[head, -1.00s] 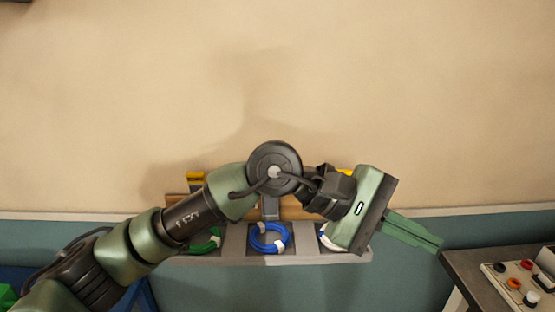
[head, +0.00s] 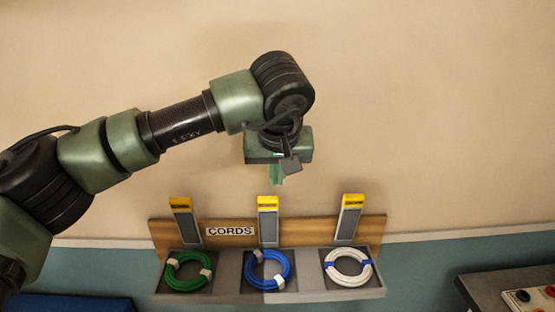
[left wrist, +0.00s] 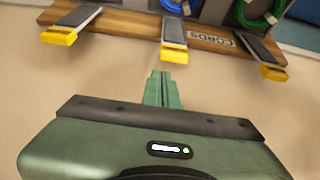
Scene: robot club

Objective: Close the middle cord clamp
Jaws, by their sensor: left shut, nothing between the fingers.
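The middle cord clamp (head: 268,221) is a grey lever with a yellow tip, standing raised above the blue cord coil (head: 268,269). In the left wrist view the clamp (left wrist: 174,50) is straight ahead of the fingers. My left gripper (head: 277,180) points down just above the yellow tip in the head view, apart from it as far as I can tell. Its green fingers (left wrist: 165,80) are shut together with nothing between them. My right gripper is not in view.
The left clamp (head: 186,220) and right clamp (head: 348,219) also stand raised, above a green coil (head: 188,271) and a white coil (head: 347,267). A wooden board (head: 220,241) labelled CORDS backs the grey tray. A table (head: 480,292) with coloured knobs is at lower right.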

